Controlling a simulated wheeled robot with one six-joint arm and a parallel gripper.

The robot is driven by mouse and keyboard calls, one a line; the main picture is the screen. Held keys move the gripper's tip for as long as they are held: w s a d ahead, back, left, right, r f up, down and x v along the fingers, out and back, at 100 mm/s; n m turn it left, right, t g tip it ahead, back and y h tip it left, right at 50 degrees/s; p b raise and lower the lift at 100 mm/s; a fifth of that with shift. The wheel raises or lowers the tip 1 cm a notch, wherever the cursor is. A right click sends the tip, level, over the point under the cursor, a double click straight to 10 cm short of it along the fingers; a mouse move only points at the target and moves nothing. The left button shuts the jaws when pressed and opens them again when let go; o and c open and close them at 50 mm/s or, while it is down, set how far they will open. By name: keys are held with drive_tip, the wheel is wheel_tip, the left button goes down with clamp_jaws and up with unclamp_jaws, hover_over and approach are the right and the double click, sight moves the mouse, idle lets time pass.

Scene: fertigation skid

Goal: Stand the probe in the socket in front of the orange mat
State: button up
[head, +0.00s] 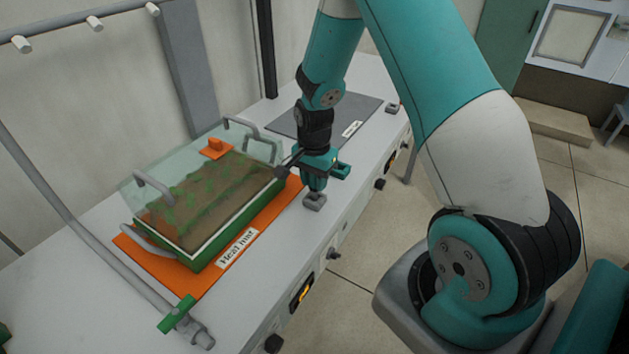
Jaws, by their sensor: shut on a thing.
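My gripper (316,170) is teal and points down at the front right corner of the orange mat (192,284). It is shut on the probe, which is mostly hidden by the jaws; I cannot clearly tell its outline from the teal fingers. The small grey socket (314,202) sits on the bench just in front of the mat, directly below my gripper. The lower teal end under the jaws meets the socket's top in this view. I cannot tell whether it is inside, touching or just above.
A grey mat (358,108) and second socket (392,107) lie behind. A grey pipe with a green valve handle (176,314) crosses the front left.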

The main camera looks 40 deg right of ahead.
drive_tip(key=shift+f, duration=0.45)
drive_tip(key=shift+f, duration=0.15)
drive_tip(key=o, duration=0.9)
wheel_tip(320, 180, up, 12)
drive_tip(key=shift+f+b, duration=0.1)
drive_tip(key=shift+b, duration=0.5)
drive_tip(key=s+a+r+n+y, duration=0.1)
drive_tip(key=s+a+r+n, duration=0.4)
drive_tip(key=a, duration=0.4)
drive_tip(key=s+a+r+n+y, duration=0.1)
drive_tip(key=s+a+r+n, duration=0.1)
drive_tip(key=s+a+n, duration=0.2)
drive_tip(key=s+a+r+n+y, duration=0.1)
drive_tip(key=s+a+r+n, duration=0.2)
drive_tip(key=s+a+n, duration=0.2)
drive_tip(key=s+a+r+n+y, duration=0.1)
drive_tip(key=s+a+r+n, duration=0.2)
drive_tip(key=s+n, duration=0.4)
drive_tip(key=shift+s+a, duration=0.65)
drive_tip(key=shift+a, duration=0.1)
